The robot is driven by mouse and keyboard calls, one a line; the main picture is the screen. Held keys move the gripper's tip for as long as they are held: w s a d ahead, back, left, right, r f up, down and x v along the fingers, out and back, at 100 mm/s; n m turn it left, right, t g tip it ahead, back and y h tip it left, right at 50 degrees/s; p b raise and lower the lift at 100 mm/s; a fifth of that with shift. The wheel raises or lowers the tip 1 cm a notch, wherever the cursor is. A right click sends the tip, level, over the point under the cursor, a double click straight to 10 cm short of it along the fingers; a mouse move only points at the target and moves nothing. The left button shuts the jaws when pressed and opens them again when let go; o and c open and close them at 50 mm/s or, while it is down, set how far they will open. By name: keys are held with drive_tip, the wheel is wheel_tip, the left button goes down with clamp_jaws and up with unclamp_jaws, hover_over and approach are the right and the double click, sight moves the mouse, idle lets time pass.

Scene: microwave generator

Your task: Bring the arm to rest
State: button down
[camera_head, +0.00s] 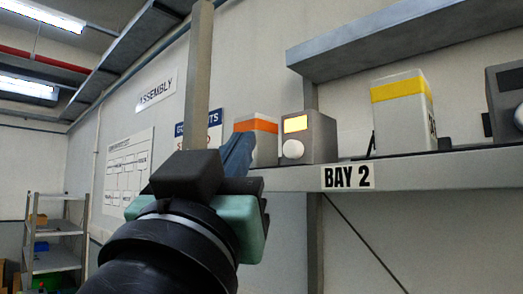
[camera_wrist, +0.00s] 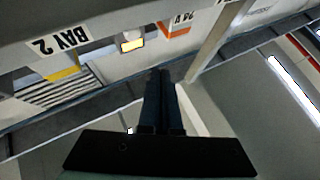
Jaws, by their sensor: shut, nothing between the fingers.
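My gripper (camera_head: 240,142) is raised in the middle of the head view, in front of the shelf, with its fingers pointing up and away. In the wrist view my gripper (camera_wrist: 160,72) shows two dark fingers side by side with no gap between them. It is shut and holds nothing. The fingers overlap the left edge of an orange-banded white box (camera_head: 264,145) in the head view; I cannot tell how far apart they are. My arm hides what lies below and behind it.
A shelf labelled BAY 2 (camera_head: 440,170) carries a grey unit with a lit yellow display (camera_head: 318,139), a yellow-banded white box (camera_head: 403,115) and a dark grey unit (camera_head: 508,100). A rack (camera_head: 55,235) stands far left.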

drive_tip(key=shift+s+a, duration=0.4)
drive_tip(key=s+d+f+n+t+y+b, duration=0.1)
drive_tip(key=s+f+y+b, duration=0.1)
drive_tip(key=f, duration=0.4)
drive_tip(key=s+f+n+t+y+b, duration=0.1)
drive_tip(key=s+f+t+y+b, duration=0.1)
drive_tip(key=f, duration=0.4)
drive_tip(key=shift+s+d+n+y+b, duration=0.3)
drive_tip(key=shift+s+d+y+b, duration=0.1)
drive_tip(key=shift+s+y+b, duration=0.5)
drive_tip(key=shift+w+d+f, duration=0.1)
drive_tip(key=shift+w, duration=0.05)
